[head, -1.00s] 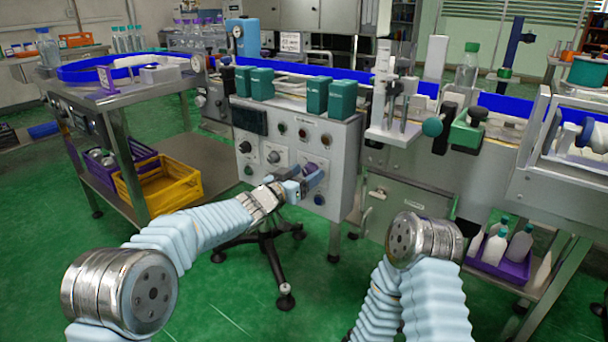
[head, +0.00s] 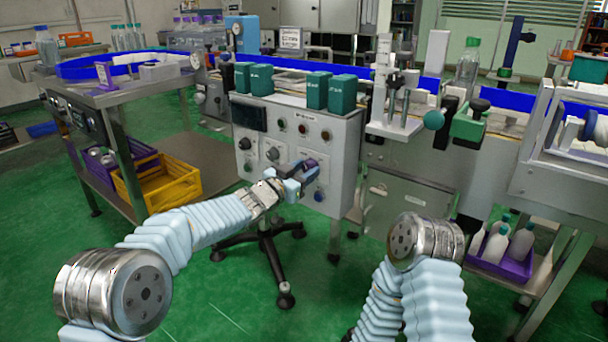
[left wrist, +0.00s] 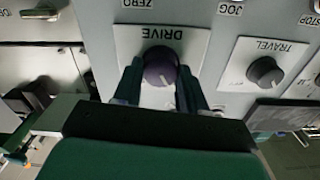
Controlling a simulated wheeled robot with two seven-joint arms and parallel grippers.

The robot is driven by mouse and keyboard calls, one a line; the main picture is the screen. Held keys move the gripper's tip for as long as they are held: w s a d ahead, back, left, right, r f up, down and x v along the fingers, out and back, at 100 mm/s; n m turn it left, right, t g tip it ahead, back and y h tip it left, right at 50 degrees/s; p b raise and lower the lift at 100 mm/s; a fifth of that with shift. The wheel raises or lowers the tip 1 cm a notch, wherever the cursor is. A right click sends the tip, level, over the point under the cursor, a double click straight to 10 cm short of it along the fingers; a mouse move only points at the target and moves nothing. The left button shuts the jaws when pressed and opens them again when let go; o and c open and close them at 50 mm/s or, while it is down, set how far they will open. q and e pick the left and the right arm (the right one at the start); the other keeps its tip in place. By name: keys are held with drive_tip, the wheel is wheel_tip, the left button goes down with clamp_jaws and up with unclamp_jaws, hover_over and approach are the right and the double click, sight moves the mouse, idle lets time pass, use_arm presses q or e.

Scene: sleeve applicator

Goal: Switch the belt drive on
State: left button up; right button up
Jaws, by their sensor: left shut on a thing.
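The control panel (head: 290,175) of the grey cabinet faces me in the head view. Its dark purple drive knob (left wrist: 160,66) sits on a white plate lettered DRIVE, upside down in the left wrist view. A pale pointer mark shows on the knob's face, toward the lower right there. My left gripper (head: 307,170) is at the panel, its two fingers on either side of the knob and shut on it. In the head view the fingers partly hide the knob. My right arm shows at the lower right of the head view, but its gripper is not visible.
A dark travel knob (left wrist: 265,72) sits beside the drive plate. A red button (head: 325,136) and a blue button (head: 319,196) are on the same panel. Several green boxes (head: 342,92) stand on the cabinet. A steel trolley (head: 150,85) with a yellow crate (head: 160,187) is at left.

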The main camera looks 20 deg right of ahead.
use_arm(q)
drive_tip(key=shift+f+m+b, duration=0.1)
drive_tip(key=shift+m+b, duration=0.35)
drive_tip(key=shift+m, duration=0.45)
drive_tip(key=m+b, duration=0.2)
drive_tip(key=m, duration=0.3)
drive_tip(key=shift+b, duration=0.3)
drive_tip(key=shift+s+d+f+m+b, duration=0.1)
drive_tip(key=shift+m+b, duration=0.75)
drive_tip(key=shift+m, duration=1.25)
drive_tip(key=shift+d+m+b, duration=0.1)
drive_tip(key=shift+m+b, duration=0.7)
drive_tip(key=shift+m, duration=1.3)
drive_tip(key=o, duration=1.1)
drive_tip(key=shift+a, duration=0.1)
drive_tip(key=shift+c, duration=0.2)
